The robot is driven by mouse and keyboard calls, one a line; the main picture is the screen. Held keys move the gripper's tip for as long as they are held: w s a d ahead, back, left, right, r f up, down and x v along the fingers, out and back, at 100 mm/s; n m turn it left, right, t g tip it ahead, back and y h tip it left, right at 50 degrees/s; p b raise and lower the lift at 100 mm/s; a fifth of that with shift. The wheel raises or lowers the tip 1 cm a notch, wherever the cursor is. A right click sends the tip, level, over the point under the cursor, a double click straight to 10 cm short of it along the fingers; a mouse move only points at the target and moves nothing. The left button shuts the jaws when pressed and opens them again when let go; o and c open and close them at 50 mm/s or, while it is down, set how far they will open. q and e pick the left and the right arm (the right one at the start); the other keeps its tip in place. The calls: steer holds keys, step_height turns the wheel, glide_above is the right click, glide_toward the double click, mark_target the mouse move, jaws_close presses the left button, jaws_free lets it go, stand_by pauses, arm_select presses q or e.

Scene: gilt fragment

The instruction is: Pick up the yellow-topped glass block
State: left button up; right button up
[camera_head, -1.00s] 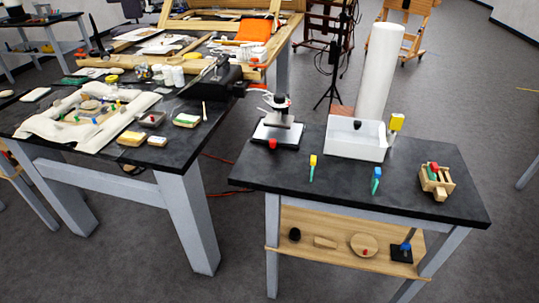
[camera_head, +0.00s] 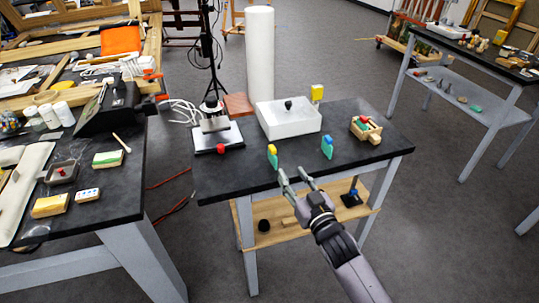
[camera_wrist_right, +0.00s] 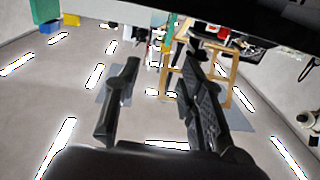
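A small block with a yellow top and green lower part (camera_head: 272,155) stands near the front edge of the small dark table; it looks like the yellow-topped glass block, though its material is too small to tell. A similar block with a blue top (camera_head: 327,147) stands to its right. My right gripper (camera_head: 293,175) is open and empty, just in front of the table's front edge, below and right of the yellow-topped block and apart from it. Its two spread fingers also show in the right wrist view (camera_wrist_right: 161,60), with nothing between them. My left gripper is out of view.
The small dark table (camera_head: 235,180) also holds a white box (camera_head: 290,121), a yellow piece (camera_head: 317,93) behind it, a wooden crate (camera_head: 366,129) and a stand with a red knob (camera_head: 217,137). A cluttered larger table (camera_head: 120,190) is at left.

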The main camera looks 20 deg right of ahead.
mark_target(274, 153)
steer(key=w, duration=0.5)
steer(key=w+a, duration=0.1)
steer(key=w, duration=0.1)
steer(key=shift+w+a+p, duration=0.1)
steer(key=shift+w+p, duration=0.2)
steer(key=shift+p, duration=0.05)
steer(key=w, duration=0.2)
steer(key=w+a, duration=0.1)
steer(key=w, duration=0.1)
steer(key=shift+w+r+p, duration=0.1)
steer(key=shift+r+p, duration=0.1)
steer(key=shift+p, duration=0.2)
steer(key=shift+w+f, duration=0.1)
steer(key=shift+w, duration=0.3)
steer(key=shift+c, duration=0.6)
jaws_close()
